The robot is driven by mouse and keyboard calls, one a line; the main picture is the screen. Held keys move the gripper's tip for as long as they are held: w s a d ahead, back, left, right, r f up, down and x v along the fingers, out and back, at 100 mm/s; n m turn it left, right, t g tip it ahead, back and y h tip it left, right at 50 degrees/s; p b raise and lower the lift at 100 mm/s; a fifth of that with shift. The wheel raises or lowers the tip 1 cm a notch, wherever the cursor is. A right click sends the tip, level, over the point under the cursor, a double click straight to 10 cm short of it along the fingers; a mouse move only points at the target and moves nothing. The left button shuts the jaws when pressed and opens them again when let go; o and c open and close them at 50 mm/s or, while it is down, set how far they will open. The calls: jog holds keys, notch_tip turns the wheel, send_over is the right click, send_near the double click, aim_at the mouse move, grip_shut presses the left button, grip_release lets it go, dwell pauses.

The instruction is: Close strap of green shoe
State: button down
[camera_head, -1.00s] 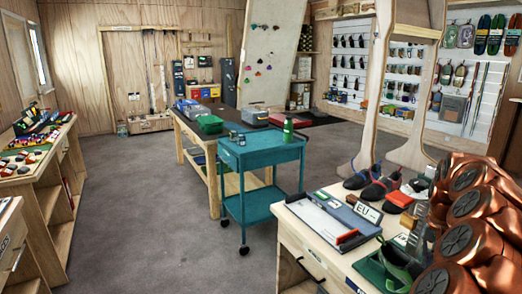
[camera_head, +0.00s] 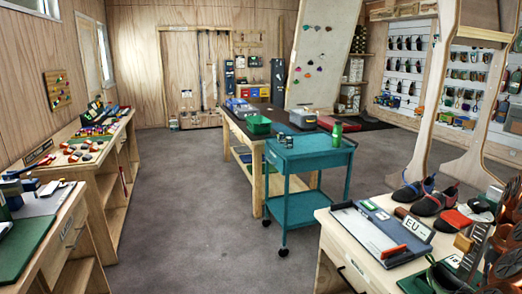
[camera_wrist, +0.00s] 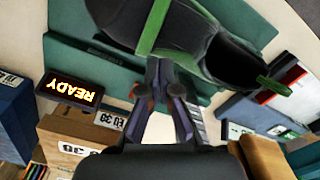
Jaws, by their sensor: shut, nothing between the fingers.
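In the wrist view, the green shoe (camera_wrist: 205,50), dark with green trim, lies on a green mat (camera_wrist: 75,60) beyond my fingertips. Its green strap (camera_wrist: 153,27) crosses the shoe at the top of the picture; I cannot tell whether it is fastened. My gripper (camera_wrist: 158,68) is shut and empty, with its fingertips close to the shoe's near side; whether they touch it is unclear. In the head view, the shoe (camera_head: 444,279) is at the lower right, partly hidden by my arm.
A box with a READY display (camera_wrist: 75,90) and cardboard size boxes (camera_wrist: 75,140) are at left in the wrist view. Other shoes (camera_head: 432,202) and a measuring tray (camera_head: 372,235) share the bench. A teal cart (camera_head: 310,152) stands beyond it. Open floor lies left.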

dwell(0.4)
notch_tip(320, 180, up, 7)
jog(key=p, duration=0.1)
jog(key=shift+p, duration=0.4)
dwell(0.4)
